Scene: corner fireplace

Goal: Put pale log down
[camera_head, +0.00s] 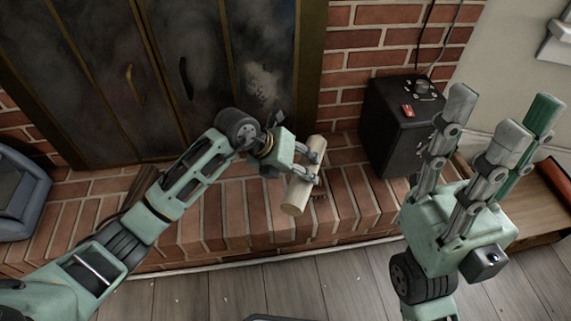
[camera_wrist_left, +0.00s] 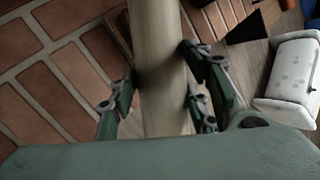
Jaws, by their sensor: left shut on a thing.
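The pale log (camera_head: 297,190) is a smooth, light wooden cylinder. My left gripper (camera_head: 311,167) is shut on it above the brick hearth (camera_head: 233,213), and the log is tilted, with its cut end toward the camera. In the left wrist view the log (camera_wrist_left: 158,60) runs up the middle between the fingers of my left gripper (camera_wrist_left: 160,95). I cannot tell whether the log touches the bricks. My right gripper (camera_head: 500,130) is raised at the right, its fingers spread and nothing between them.
A black box (camera_head: 390,125) with a red item on top stands on the hearth to the right. Dark fireplace doors (camera_head: 130,80) are behind. A wooden piece (camera_head: 135,190) lies at the left, partly behind my arm.

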